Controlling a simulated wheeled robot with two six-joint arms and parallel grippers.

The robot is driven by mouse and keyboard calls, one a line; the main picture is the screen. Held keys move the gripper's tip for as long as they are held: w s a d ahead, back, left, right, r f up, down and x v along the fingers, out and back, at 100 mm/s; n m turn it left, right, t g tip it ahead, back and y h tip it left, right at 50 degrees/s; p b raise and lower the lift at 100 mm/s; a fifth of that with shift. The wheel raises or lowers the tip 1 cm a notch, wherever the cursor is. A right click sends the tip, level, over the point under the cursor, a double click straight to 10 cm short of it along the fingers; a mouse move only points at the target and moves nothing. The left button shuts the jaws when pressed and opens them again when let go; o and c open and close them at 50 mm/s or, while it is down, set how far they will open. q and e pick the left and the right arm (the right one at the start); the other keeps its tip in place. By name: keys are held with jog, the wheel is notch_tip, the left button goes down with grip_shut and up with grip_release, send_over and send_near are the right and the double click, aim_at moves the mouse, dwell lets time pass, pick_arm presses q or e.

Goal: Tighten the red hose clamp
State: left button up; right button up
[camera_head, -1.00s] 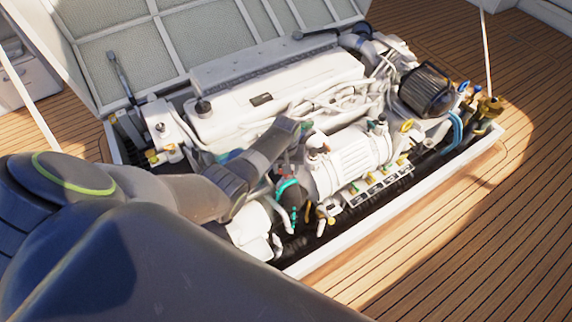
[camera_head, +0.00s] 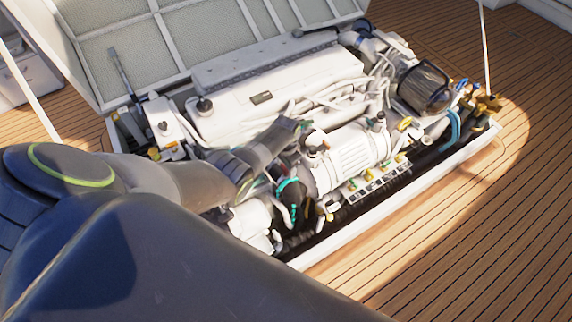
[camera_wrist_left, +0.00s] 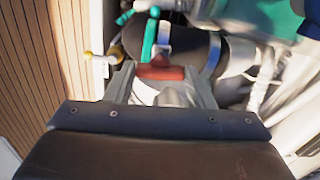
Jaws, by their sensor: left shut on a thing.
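The red hose clamp's handle (camera_wrist_left: 162,73) shows in the left wrist view, in front of a dark hose (camera_wrist_left: 185,50). My left gripper (camera_wrist_left: 161,80) has one finger on each side of it and is shut on it. In the head view my left forearm and wrist (camera_head: 265,150) reach over the near left end of the engine (camera_head: 355,150). The fingertips and the red clamp cannot be made out there. My right gripper is not in view.
A teal clamp handle (camera_wrist_left: 149,38) stands just beyond the red one, and a blue band (camera_wrist_left: 214,52) circles the hose. A yellow fitting (camera_wrist_left: 112,54) is to the left. The raised hatch lid (camera_head: 200,45) stands behind the engine. Wooden deck (camera_head: 480,220) is clear at the right.

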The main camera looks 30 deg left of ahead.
pick_arm(q)
jog(key=shift+m, duration=0.5)
jog(key=o, duration=1)
notch_tip(320, 180, up, 7)
jog(key=p, duration=0.3)
jog(key=shift+r+p, duration=0.15)
jog(key=shift+p, duration=0.25)
jog(key=shift+r+p, duration=1)
jog(key=shift+r, duration=4.1)
